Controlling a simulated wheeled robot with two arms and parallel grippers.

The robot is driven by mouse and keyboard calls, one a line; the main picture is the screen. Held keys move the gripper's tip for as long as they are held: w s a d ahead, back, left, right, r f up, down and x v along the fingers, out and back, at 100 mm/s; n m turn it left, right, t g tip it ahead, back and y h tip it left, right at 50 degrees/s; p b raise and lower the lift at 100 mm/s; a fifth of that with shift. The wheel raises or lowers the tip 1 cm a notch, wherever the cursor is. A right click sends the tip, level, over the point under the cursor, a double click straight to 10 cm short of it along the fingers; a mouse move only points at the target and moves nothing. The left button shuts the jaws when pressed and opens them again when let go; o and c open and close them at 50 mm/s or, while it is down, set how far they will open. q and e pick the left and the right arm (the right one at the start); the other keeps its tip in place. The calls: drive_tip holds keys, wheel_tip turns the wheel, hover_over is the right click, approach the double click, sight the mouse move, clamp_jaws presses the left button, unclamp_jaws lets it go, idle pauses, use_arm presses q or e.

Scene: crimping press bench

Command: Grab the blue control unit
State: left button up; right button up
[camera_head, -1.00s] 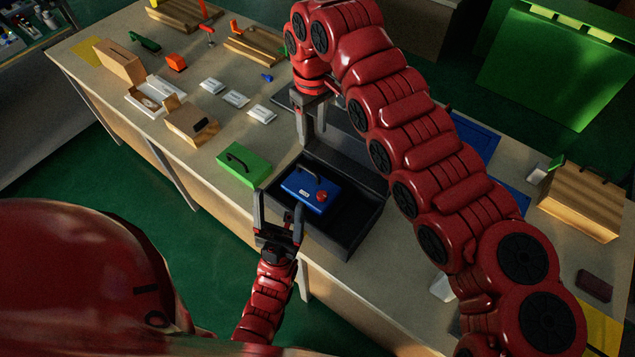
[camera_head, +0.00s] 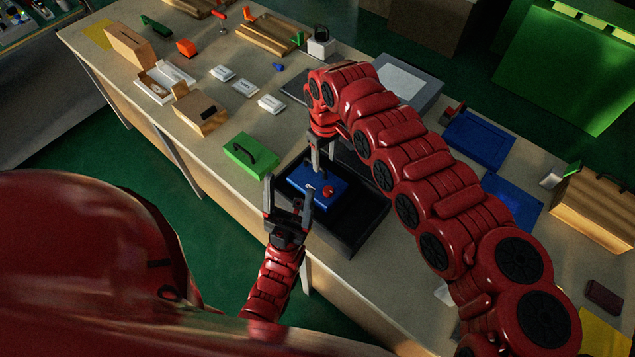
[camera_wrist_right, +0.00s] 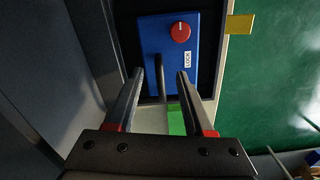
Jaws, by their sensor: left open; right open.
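The blue control unit (camera_head: 313,186) has a red knob, a small white label and a dark handle. It lies in an open black case (camera_head: 358,222) at the bench's front edge. It also fills the upper middle of the right wrist view (camera_wrist_right: 167,62). My right gripper (camera_head: 321,170) is open above the unit; in its wrist view the two fingers (camera_wrist_right: 158,75) lie on either side of the dark handle. I cannot tell whether they touch it. My left gripper (camera_head: 289,185) is open and empty, low at the unit's near left side by the case's front edge.
A green box (camera_head: 250,155) with a handle stands left of the case. Small white cards (camera_head: 245,88) and a cardboard box (camera_head: 200,114) lie farther left. Blue panels (camera_head: 478,139) lie at the right, beyond my right arm. The bench between green box and cards is clear.

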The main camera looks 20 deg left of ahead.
sight(325, 169)
drive_tip(key=shift+f, duration=0.4)
drive_tip(key=shift+s+f+p, duration=0.15)
drive_tip(key=shift+f+p, duration=0.3)
drive_tip(key=shift+p, duration=0.05)
drive_tip(key=shift+d+f+p, duration=0.15)
drive_tip(key=shift+f+p, duration=0.25)
drive_tip(key=shift+f, duration=1.85)
clamp_jaws()
drive_tip(key=shift+w+r, duration=0.1)
drive_tip(key=shift+w, duration=0.1)
